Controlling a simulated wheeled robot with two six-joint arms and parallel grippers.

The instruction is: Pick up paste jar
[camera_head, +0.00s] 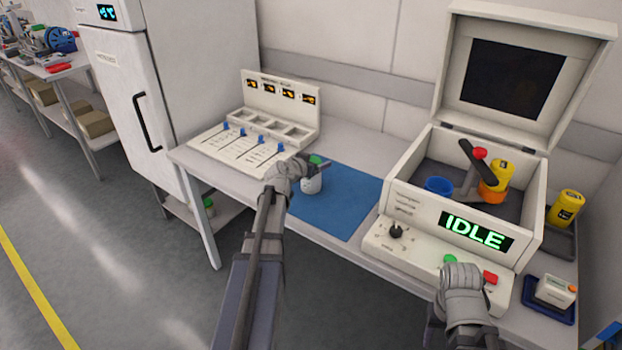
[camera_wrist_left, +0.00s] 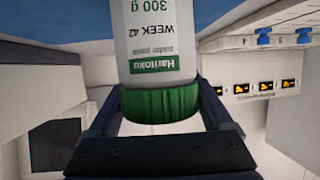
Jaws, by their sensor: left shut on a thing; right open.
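The paste jar (camera_head: 311,185) is white with a green lid and stands at the left part of the blue mat (camera_head: 345,205) in the head view. In the left wrist view the jar (camera_wrist_left: 165,45) shows its label, "Haritoku solder paste", "WEEK 42" and "300 g". My left gripper (camera_head: 318,165) is shut on the jar at its green lid; its fingers (camera_wrist_left: 160,105) lie on either side of the lid in the left wrist view. I cannot tell whether the jar touches the mat. My right gripper (camera_head: 465,275) is in front of the machine's control panel; its fingers are largely hidden.
A white machine with an open lid and an "IDLE" display (camera_head: 476,232) stands right of the mat. A slotted white rack (camera_head: 270,125) stands behind left. A yellow jar (camera_head: 566,208) stands at far right.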

